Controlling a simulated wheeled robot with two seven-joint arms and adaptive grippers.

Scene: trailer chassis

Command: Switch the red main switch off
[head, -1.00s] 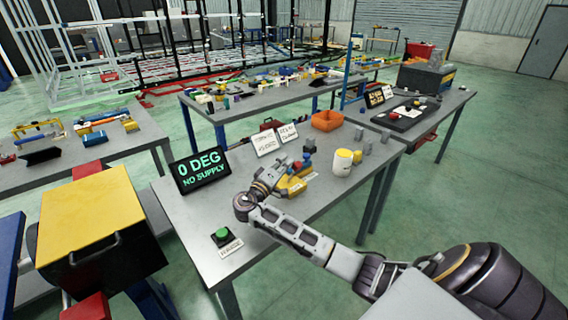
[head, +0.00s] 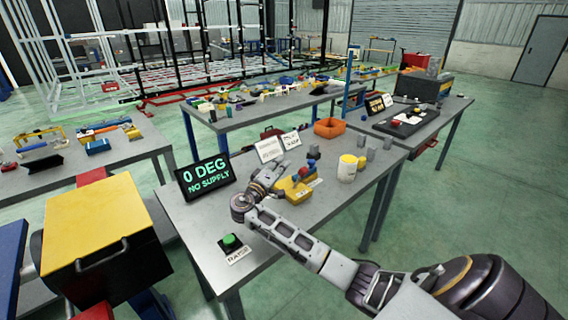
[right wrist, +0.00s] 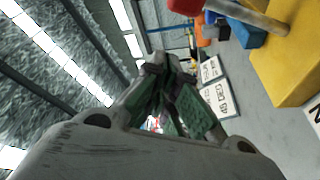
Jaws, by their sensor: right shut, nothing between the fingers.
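A yellow block (head: 291,188) sits on the near table with a red knob (head: 312,150) and a blue part above it. In the right wrist view the red knob (right wrist: 185,6) caps a grey rod beside the blue part (right wrist: 243,33) and the yellow block (right wrist: 285,55). I cannot tell for certain that this red-knobbed part is the main switch. My right gripper (head: 277,170) is shut and empty, just left of the yellow block. Its closed fingers (right wrist: 165,75) appear apart from the knob. My left gripper is not in view.
A display (head: 207,177) reading "0 DEG NO SUPPLY" and a green button (head: 229,241) stand left of my right arm. Two white signs (head: 269,149), an orange bin (head: 329,128) and a white-and-yellow can (head: 347,168) stand around the yellow block.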

